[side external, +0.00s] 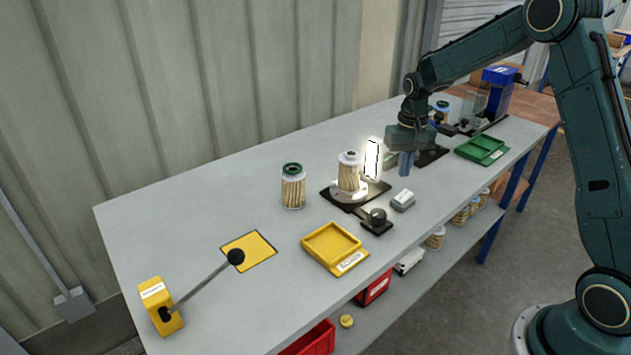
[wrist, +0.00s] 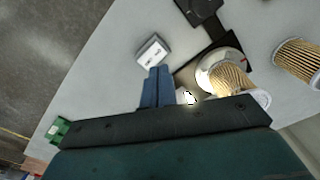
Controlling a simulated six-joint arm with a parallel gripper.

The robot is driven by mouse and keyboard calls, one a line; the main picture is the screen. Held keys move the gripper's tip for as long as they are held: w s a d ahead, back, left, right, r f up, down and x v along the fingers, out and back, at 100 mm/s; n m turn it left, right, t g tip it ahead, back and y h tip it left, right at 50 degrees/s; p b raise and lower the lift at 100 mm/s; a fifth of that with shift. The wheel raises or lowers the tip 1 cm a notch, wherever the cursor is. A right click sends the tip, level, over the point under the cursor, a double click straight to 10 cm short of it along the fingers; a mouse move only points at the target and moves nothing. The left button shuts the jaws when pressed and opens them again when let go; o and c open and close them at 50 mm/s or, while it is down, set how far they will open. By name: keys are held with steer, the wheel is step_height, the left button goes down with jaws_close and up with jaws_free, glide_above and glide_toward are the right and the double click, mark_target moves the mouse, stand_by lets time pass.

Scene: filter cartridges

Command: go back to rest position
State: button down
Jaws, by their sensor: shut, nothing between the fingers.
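My gripper (side external: 406,163) is above the grey bench (side external: 190,200), behind and to the right of the lit panel in the side view. Its blue fingers (wrist: 158,86) are together in the wrist view, with nothing between them. A pleated filter cartridge (side external: 349,172) stands on a round white plate on a black base (side external: 330,196); it also shows in the wrist view (wrist: 229,80). A second cartridge with a dark green top (side external: 293,186) stands on the bench to the left. A third cartridge (side external: 441,110) is partly hidden at the back.
A bright panel (side external: 372,159) stands beside the round plate. A small grey box (side external: 403,200) lies near the gripper. A yellow tray (side external: 333,246), a green tray (side external: 482,149), a yellow lever unit (side external: 161,305) and a blue machine (side external: 497,90) stand around. Bare bench lies at the left.

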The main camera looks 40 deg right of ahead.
stand_by(0.3)
steer(key=s+a+r+n+t, duration=0.1)
steer(key=s+a+r, duration=0.4)
steer(key=r, duration=0.2)
steer(key=s+a+r+n+t, duration=0.2)
steer(key=s+a+r, duration=0.2)
steer(key=s+r, duration=0.3)
steer(key=s+a+r+n+t, duration=0.1)
steer(key=s+a, duration=0.2)
steer(key=s, duration=0.5)
steer(key=s+a+r+n+t, duration=0.1)
steer(key=s+a+r+n, duration=0.1)
steer(key=s, duration=0.5)
steer(key=shift+s+a+t, duration=0.3)
steer(key=shift+s+a, duration=0.05)
steer(key=shift+a, duration=0.2)
